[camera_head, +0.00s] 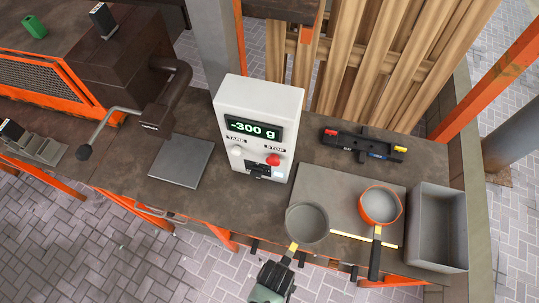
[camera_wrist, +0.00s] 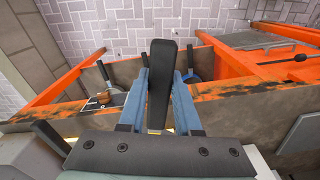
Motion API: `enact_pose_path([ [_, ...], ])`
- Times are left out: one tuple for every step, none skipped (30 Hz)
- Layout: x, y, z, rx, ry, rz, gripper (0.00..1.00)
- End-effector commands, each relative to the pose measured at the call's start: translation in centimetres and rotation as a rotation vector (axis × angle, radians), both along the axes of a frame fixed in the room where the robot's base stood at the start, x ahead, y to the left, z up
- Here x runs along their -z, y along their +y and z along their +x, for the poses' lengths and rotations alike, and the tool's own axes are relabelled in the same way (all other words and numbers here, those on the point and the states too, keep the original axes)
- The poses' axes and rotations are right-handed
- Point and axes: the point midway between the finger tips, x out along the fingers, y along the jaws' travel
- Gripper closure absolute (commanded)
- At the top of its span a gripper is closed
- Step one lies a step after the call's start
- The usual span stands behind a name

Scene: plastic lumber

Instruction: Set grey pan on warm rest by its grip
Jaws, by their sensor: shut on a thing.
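The grey pan (camera_head: 307,222) is round and open-topped, with a yellow band by its grip. My gripper (camera_head: 287,262) is at its handle, at the bench's front edge. In the wrist view my gripper (camera_wrist: 160,78) has its blue fingers on either side of a black handle (camera_wrist: 160,60), shut on it. The pan's bowl is hidden there. In the head view the bowl overlaps the left part of a flat grey-brown plate (camera_head: 345,185); I cannot tell whether they touch. Which surface is the warm rest is not marked.
An orange pan (camera_head: 380,205) sits on the plate, its black handle pointing frontward. A grey bin (camera_head: 438,225) stands right. A white display box (camera_head: 258,125) reads -300 g. A black tool (camera_head: 362,145) lies behind the plate. A square metal plate (camera_head: 181,161) is left.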

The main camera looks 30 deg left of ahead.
Motion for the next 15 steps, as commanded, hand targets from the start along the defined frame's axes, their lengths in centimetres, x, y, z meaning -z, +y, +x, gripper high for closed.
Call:
enact_pose_path([
  [0.2, 0.0, 0.8, 0.0, -0.006, 0.0, 1.0],
  [0.2, 0.1, 1.1, 0.0, -0.006, 0.0, 1.0],
  [0.2, 0.1, 1.5, 0.0, -0.006, 0.0, 1.0],
  [0.2, 0.1, 1.8, 0.0, -0.006, 0.0, 1.0],
  [0.3, 0.1, 2.1, 0.0, -0.006, 0.0, 1.0],
  [0.3, 0.1, 2.5, 0.0, -0.006, 0.0, 1.0],
  [0.3, 0.2, 2.8, 0.0, -0.006, 0.0, 1.0],
  [0.4, 0.2, 3.1, 0.0, -0.006, 0.0, 1.0],
  [0.4, 0.2, 3.5, 0.0, -0.006, 0.0, 1.0],
  [0.4, 0.2, 3.8, 0.0, -0.006, 0.0, 1.0],
  [0.4, 0.2, 4.1, 0.0, -0.007, 0.0, 1.0],
  [0.4, 0.2, 4.5, 0.0, -0.006, 0.0, 1.0],
  [0.4, 0.3, 4.8, 0.0, -0.006, 0.0, 1.0],
  [0.5, 0.3, 5.1, 0.0, -0.006, 0.0, 1.0],
  [0.6, 0.3, 5.5, 0.0, -0.007, 0.0, 1.0],
])
